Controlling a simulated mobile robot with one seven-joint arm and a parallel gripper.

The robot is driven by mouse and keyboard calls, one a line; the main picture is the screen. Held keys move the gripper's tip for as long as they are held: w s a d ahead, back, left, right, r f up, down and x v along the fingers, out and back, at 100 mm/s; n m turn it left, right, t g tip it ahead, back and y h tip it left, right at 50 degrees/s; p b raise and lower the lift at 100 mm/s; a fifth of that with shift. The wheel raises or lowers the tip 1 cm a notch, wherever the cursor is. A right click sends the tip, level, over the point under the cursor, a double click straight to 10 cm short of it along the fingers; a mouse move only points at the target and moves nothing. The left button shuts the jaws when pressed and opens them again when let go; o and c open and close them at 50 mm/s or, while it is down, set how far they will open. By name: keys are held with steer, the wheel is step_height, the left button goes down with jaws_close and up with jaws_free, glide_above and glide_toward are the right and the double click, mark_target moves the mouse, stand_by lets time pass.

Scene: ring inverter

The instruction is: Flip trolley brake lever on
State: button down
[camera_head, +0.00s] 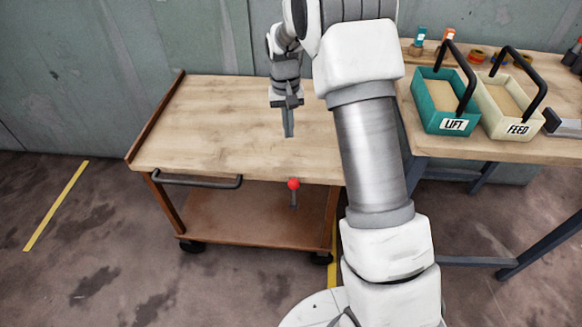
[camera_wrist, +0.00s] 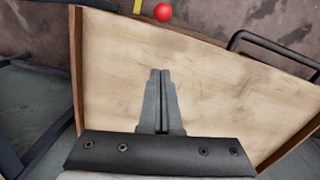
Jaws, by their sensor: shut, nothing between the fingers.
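The trolley (camera_head: 230,110) has a pale wooden top and a brown lower shelf. The brake lever (camera_head: 294,186) is a short grey stem with a red ball knob, standing upright at the trolley's near side, below the top's front edge. Its red knob also shows at the top of the wrist view (camera_wrist: 163,12). My gripper (camera_head: 289,135) is shut and empty, pointing down over the wooden top, behind the lever and apart from it. In the wrist view my gripper's closed fingertips (camera_wrist: 160,72) lie over the trolley top (camera_wrist: 210,80). The lever's stem is hidden there.
A dark push handle (camera_head: 196,181) sticks out from the trolley's front edge. To the right, a workbench (camera_head: 500,150) carries a teal LIFT box (camera_head: 433,112), a cream FEED box (camera_head: 498,122) and small items. A grey wall stands behind. The floor at the front left is clear.

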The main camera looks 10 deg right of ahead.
steer(key=b, duration=0.3)
glide_toward(292, 176)
steer(key=w+f, duration=0.2)
steer(key=f, duration=0.1)
steer(key=w+f, duration=0.1)
steer(key=f, duration=0.1)
steer(key=shift+w+d+f, duration=0.2)
steer(key=shift+w+d, duration=0.15)
steer(key=s, duration=0.1)
steer(key=s+f+b, duration=0.1)
steer(key=shift+s+a, duration=0.15)
steer(key=shift+s, duration=0.1)
steer(key=shift+s+a+f, duration=0.1)
steer(key=shift+s, duration=0.6)
steer(key=shift+s+a, duration=0.1)
steer(key=shift+s, duration=0.05)
